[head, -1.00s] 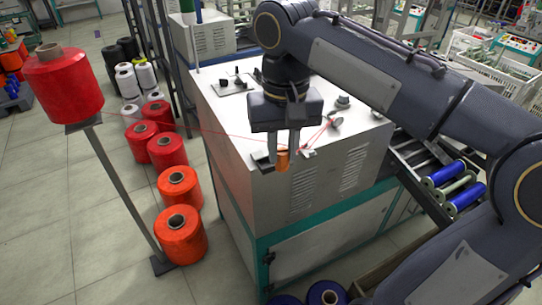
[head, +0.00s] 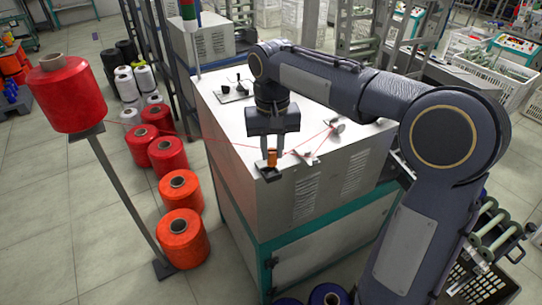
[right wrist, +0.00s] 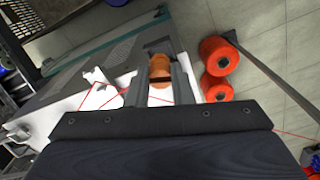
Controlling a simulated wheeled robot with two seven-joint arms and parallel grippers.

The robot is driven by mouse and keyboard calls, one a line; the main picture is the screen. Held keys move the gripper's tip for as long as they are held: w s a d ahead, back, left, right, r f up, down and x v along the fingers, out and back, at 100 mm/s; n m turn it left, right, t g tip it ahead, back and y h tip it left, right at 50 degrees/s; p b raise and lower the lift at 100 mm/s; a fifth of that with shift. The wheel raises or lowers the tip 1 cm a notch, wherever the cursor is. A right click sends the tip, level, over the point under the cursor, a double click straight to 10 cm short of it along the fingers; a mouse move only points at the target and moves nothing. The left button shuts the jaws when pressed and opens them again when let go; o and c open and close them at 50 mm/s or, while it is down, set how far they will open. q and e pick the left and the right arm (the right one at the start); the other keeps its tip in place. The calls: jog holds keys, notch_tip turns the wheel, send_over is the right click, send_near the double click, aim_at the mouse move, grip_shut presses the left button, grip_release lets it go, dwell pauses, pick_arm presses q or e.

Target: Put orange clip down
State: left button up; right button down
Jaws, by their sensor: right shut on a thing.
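The orange clip (head: 272,159) is upright between the fingers of my right gripper (head: 272,154), which is shut on it. The clip is right at a small dark tray (head: 268,175) on the front left corner of the white machine top. I cannot tell whether its lower end touches the tray. In the right wrist view the clip (right wrist: 160,72) shows between the two fingers, with the dark tray around its far end. My left gripper is not in view.
A red thread runs from the red spool (head: 65,95) on a stand, past my gripper, to small guides (head: 303,157) on the white machine (head: 235,125). Red and orange spools (head: 181,238) stand on the floor at left. The machine top behind my gripper is mostly clear.

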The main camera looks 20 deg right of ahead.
aim_at(271, 160)
jog(key=shift+w+f, duration=0.2)
jog(key=shift+f, duration=0.8)
jog(key=shift+w+f, duration=0.15)
jog(key=shift+f, duration=0.8)
jog(key=shift+f, duration=0.15)
jog(key=c, duration=1.3)
grip_release()
